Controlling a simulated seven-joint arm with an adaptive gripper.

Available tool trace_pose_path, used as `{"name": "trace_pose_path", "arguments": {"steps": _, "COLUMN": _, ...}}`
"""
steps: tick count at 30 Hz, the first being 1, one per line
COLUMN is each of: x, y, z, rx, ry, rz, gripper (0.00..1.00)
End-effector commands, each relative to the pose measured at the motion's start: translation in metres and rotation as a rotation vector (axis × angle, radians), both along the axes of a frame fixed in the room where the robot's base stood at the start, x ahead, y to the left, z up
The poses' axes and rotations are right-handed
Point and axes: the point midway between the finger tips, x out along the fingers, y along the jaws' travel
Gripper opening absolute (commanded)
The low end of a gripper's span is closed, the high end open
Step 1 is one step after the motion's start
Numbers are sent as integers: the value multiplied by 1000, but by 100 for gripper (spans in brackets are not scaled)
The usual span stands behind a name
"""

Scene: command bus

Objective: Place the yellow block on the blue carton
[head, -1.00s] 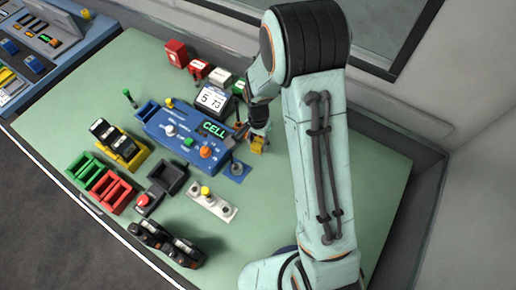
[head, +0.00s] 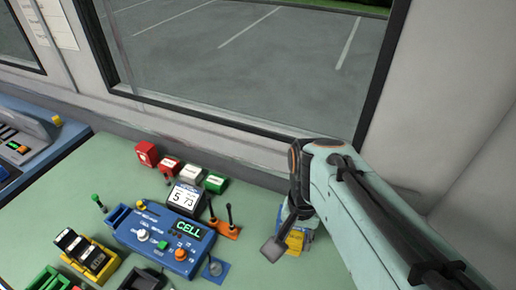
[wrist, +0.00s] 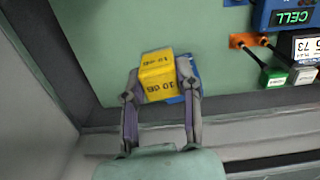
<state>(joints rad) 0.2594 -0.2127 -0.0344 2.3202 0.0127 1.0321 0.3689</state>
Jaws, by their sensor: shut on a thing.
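The yellow block (wrist: 157,78), marked "10 dB", sits between the two fingers of my gripper (wrist: 162,90) in the wrist view. My gripper is shut on it. The block (head: 294,240) also shows in the head view, partly behind a dark finger of my gripper (head: 284,243). The blue carton (wrist: 195,68) shows as a blue strip beside and behind the block, mostly hidden by block and finger. A bit of it (head: 308,236) shows in the head view. The block overlaps the carton in the wrist view; I cannot tell whether they touch.
A blue console (head: 165,240) with a CELL display stands to the left. An orange base with two levers (head: 229,230) is between it and my gripper. Red, white and green blocks (head: 215,183) line the back. Wall and window frame are close behind; green tabletop (wrist: 105,50) is bare nearby.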

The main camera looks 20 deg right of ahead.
Motion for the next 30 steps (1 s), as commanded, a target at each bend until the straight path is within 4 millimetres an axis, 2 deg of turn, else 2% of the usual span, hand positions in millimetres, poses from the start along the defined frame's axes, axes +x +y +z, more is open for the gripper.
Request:
{"name": "trace_pose_path", "arguments": {"steps": 1, "x": -4, "y": -9, "z": 11, "rx": -2, "ry": -6, "rz": -46, "gripper": 0}}
{"name": "trace_pose_path", "arguments": {"steps": 3, "x": -7, "y": -16, "z": 21, "rx": 0, "ry": -2, "rz": -84, "gripper": 0}}
{"name": "trace_pose_path", "arguments": {"steps": 7, "x": 3, "y": -27, "z": 20, "rx": 1, "ry": 4, "rz": -114, "gripper": 0}}
{"name": "trace_pose_path", "arguments": {"steps": 16, "x": 77, "y": -60, "z": -19, "rx": 2, "ry": 6, "rz": -114, "gripper": 0}}
{"name": "trace_pose_path", "arguments": {"steps": 18, "x": 88, "y": -64, "z": -35, "rx": 4, "ry": 8, "rz": -113, "gripper": 0}}
{"name": "trace_pose_path", "arguments": {"steps": 24, "x": 111, "y": -74, "z": -64, "rx": 1, "ry": 2, "rz": -113, "gripper": 0}}
{"name": "trace_pose_path", "arguments": {"steps": 30, "x": 120, "y": -78, "z": -83, "rx": 2, "ry": 4, "rz": -113, "gripper": 0}}
